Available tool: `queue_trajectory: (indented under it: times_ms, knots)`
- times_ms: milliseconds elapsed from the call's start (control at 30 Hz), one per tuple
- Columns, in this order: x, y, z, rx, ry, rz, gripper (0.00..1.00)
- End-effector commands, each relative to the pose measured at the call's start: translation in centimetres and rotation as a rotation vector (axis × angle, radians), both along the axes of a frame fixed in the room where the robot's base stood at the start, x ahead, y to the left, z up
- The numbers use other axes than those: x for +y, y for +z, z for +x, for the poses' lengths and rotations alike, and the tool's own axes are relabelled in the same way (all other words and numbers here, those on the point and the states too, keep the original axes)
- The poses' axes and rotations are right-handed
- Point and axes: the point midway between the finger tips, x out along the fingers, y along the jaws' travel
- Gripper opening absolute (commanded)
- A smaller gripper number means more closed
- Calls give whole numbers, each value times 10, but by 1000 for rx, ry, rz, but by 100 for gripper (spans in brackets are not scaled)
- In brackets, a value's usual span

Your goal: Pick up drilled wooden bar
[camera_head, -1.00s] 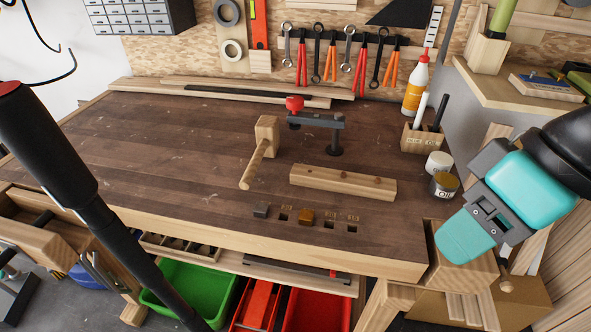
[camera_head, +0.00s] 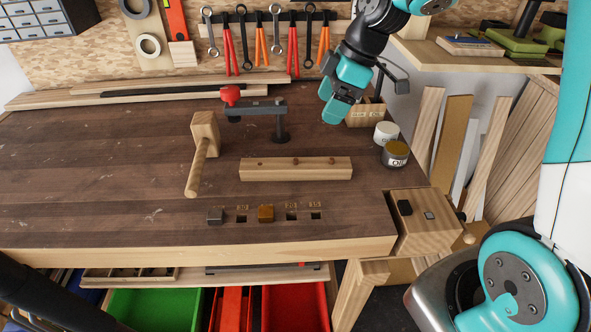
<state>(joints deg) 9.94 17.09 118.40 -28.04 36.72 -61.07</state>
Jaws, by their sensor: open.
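The drilled wooden bar (camera_head: 295,170) lies flat on the dark workbench top (camera_head: 100,170), long side running left to right. It is a pale rectangular block with dark holes in its upper side. My gripper (camera_head: 331,108) hangs above the back right part of the bench, in front of the pen holder. It is teal and black, above and behind the right end of the bar and apart from it. It is open and no object shows in it; its fingers are small in this view.
A wooden mallet (camera_head: 204,138) lies left of the bar. A clamp with a red knob (camera_head: 231,94) stands behind it. Jars (camera_head: 396,153) stand to the right, by the wooden pen holder (camera_head: 366,114).

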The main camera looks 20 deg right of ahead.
Motion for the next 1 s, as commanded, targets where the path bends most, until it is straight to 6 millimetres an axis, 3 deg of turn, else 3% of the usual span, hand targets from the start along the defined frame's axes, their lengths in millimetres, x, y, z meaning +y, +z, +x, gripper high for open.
queue_trajectory:
  times_ms: [400,733,1000]
  knots:
    - [34,-83,10,5,5,0,77]
    - [45,-111,13,3,3,-1,77]
    - [61,-146,15,4,4,-1,77]
